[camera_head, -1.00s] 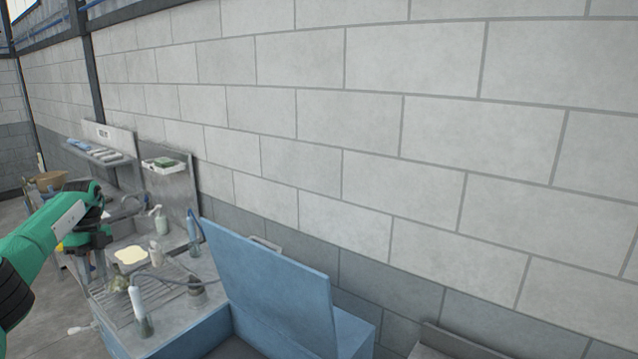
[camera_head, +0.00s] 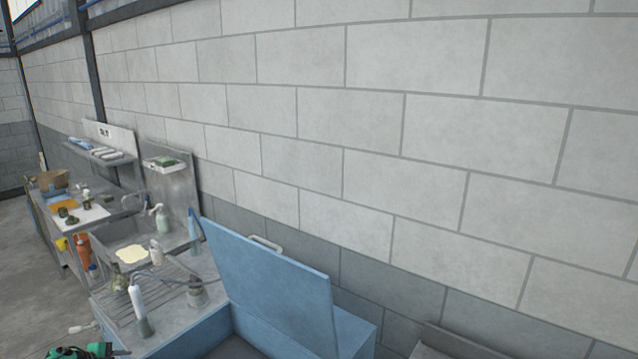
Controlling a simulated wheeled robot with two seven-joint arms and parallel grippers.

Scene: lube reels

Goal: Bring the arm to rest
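A small part of my green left arm (camera_head: 68,352) shows at the bottom left edge, low beside the sink unit. Dark parts lie at its right end, but the fingers cannot be made out, so I cannot tell if the gripper is open or shut. My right arm and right gripper are not in view.
A blue chest (camera_head: 270,285) with its lid raised stands against the block wall (camera_head: 400,120). Left of it is a metal sink unit (camera_head: 190,318) with a drainboard and several bottles. A side table (camera_head: 95,214) with small parts stands further left. Floor (camera_head: 30,280) at far left is clear.

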